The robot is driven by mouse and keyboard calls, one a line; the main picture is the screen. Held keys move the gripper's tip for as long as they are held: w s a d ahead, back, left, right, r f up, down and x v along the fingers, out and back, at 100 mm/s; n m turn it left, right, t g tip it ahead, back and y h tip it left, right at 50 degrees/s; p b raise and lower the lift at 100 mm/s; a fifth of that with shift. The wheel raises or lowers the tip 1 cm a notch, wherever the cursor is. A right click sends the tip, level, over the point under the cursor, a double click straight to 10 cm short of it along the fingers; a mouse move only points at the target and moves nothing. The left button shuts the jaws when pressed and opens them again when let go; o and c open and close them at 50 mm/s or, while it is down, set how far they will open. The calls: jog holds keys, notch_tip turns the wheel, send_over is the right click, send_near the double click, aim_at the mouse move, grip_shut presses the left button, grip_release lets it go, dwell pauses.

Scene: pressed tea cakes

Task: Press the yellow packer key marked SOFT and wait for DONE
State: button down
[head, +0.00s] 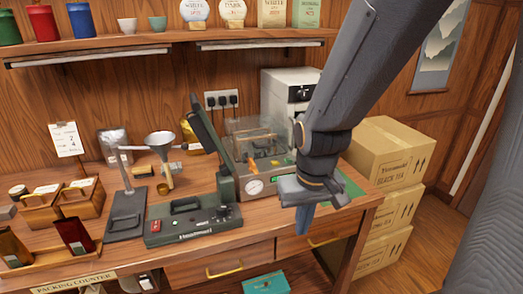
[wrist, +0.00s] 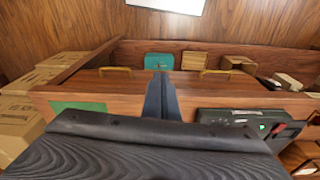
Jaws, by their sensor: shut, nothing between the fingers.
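The packer (head: 240,184) is a grey-green machine with a clear lid and a round gauge (head: 255,187) on its front, standing at the back of the wooden counter. A small green light shows right of the gauge. I cannot make out the yellow key marked SOFT or any DONE sign; my gripper and arm cover part of the machine's right side. My gripper (head: 304,217) is shut and empty, pointing down in front of the packer's right end, over the counter's front part. In the wrist view its shut fingers (wrist: 160,98) point toward the counter's drawer side.
A dark green sealer (head: 192,226) with a raised arm stands left of the packer; it seems to show in the wrist view (wrist: 245,121). A green mat (head: 350,188) lies right of my gripper. Stacked cartons (head: 385,155) stand on the right. Wooden drawers (head: 220,268) are below.

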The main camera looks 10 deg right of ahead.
jog(key=w+r+t+b, duration=0.1)
jog(key=w+r, duration=0.6)
jog(key=w, duration=0.5)
notch_tip(320, 180, up, 11)
jog(key=n+t+b, duration=0.1)
send_over(275, 161)
jog(key=s, duration=0.4)
jog(key=shift+s+d, duration=0.1)
jog(key=shift+d, duration=0.2)
jog(key=p+x, duration=0.1)
jog(key=x, duration=0.3)
jog(key=p+x, duration=0.1)
jog(key=x, duration=0.3)
jog(key=s+p+x, duration=0.1)
jog(key=x, duration=0.3)
jog(key=shift+w+a+f+p, duration=0.1)
jog(key=shift+a+f+p, duration=0.1)
jog(key=shift+f+p, duration=0.2)
jog(key=shift+f, duration=0.65)
